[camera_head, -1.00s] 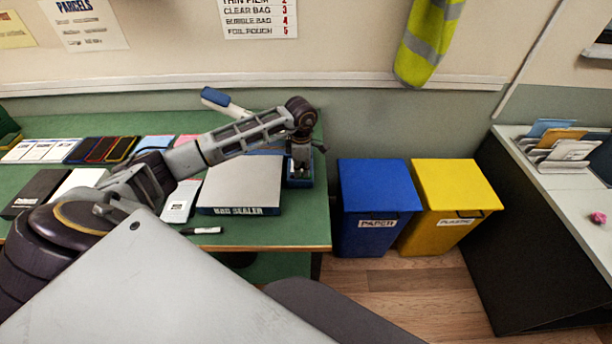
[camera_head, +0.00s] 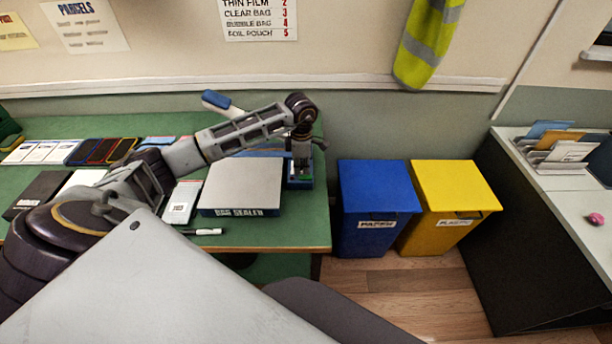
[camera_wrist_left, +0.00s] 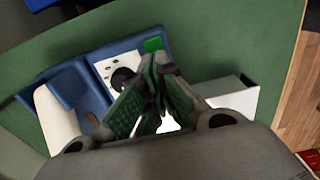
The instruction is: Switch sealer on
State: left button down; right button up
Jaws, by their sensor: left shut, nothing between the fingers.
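The bag sealer (camera_head: 243,185) sits on the green table, with a flat grey top, blue base and front label. Its raised white arm with a blue end (camera_head: 215,99) shows behind my left arm. My left gripper (camera_head: 300,168) points down over the sealer's blue right-hand section. In the left wrist view the gripper (camera_wrist_left: 158,66) is shut and empty, its fingertips beside a white panel with a black dial (camera_wrist_left: 122,77). A green switch-like block (camera_wrist_left: 153,44) lies just beyond the fingertips. I cannot tell whether they touch it. My right gripper is not in view.
A phone-like white item (camera_head: 182,203) and a marker (camera_head: 205,232) lie left and in front of the sealer. Several phones lie further left. Blue (camera_head: 378,190) and yellow (camera_head: 455,190) bins stand right of the table (camera_head: 318,232).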

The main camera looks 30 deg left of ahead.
aim_at(302, 177)
pick_arm(q)
jog(key=shift+r+p, duration=1.05)
jog(key=shift+r, duration=1.3)
jog(key=shift+s+f, duration=0.1)
